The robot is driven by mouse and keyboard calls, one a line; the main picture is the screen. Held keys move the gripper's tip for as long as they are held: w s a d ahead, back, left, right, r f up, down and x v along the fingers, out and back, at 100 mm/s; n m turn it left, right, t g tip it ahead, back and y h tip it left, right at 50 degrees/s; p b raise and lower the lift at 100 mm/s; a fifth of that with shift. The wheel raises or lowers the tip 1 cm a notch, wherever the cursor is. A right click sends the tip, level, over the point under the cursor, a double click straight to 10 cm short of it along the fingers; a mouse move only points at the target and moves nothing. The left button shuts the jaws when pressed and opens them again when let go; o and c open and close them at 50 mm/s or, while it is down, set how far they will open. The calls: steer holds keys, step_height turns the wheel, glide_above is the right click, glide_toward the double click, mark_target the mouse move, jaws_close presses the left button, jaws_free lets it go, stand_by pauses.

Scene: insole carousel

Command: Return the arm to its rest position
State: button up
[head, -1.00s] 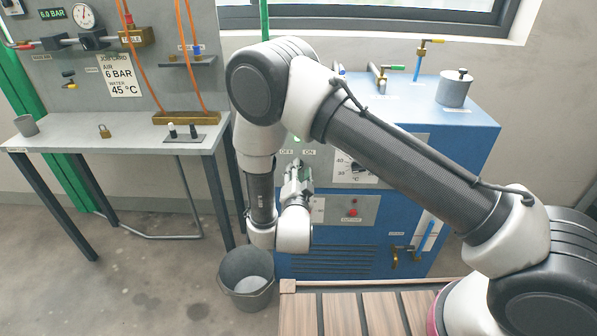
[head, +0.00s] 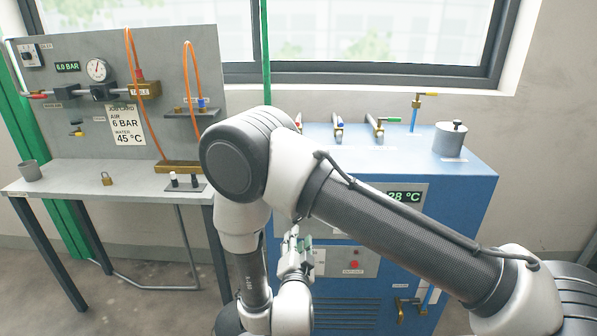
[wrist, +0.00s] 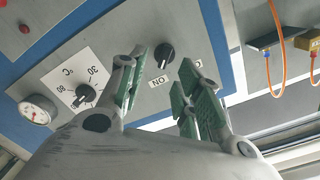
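My gripper (head: 295,254) is in front of the blue cabinet's front panel, below my bent elbow. In the wrist view its two green-padded fingers (wrist: 163,88) stand apart with a gap between them, and nothing is held. Behind them are the cabinet's temperature dial (wrist: 85,95), a black switch knob (wrist: 165,53) marked ON, and a round gauge (wrist: 38,110). My arm runs from the lower right to an elbow at the picture's middle, then down.
The blue cabinet (head: 465,185) has several valves and a grey canister (head: 450,139) on top. At left, a bench (head: 70,178) holds a grey cup (head: 30,171), a padlock (head: 106,178) and a brass block (head: 178,167). Orange hoses (head: 131,60) hang from the panel above.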

steer(key=s+a+f+n+g+y, duration=0.25)
steer(key=s+f+n+g, duration=0.55)
steer(key=f+g, duration=0.45)
steer(key=s+d+r+n+g, duration=0.3)
steer(key=d+r, duration=0.4)
steer(key=r, duration=0.5)
steer(key=s+d+r+n+g, duration=0.2)
steer(key=s+d+r+g, duration=0.15)
steer(key=d+r, duration=0.6)
steer(key=s+d+r+m+t+h, duration=0.1)
steer(key=s+d+r+m+t, duration=0.1)
steer(key=d+r, duration=0.9)
steer(key=s+d+r+m+t+h, duration=0.1)
steer(key=s+d+r+m+t, duration=0.1)
steer(key=s+d+r, duration=0.4)
steer(key=d+r+t, duration=0.1)
steer(key=d+r, duration=0.4)
steer(key=shift+s+d+r+t, duration=0.2)
steer(key=shift+d+r+t, duration=0.1)
steer(key=shift+d+t, duration=0.1)
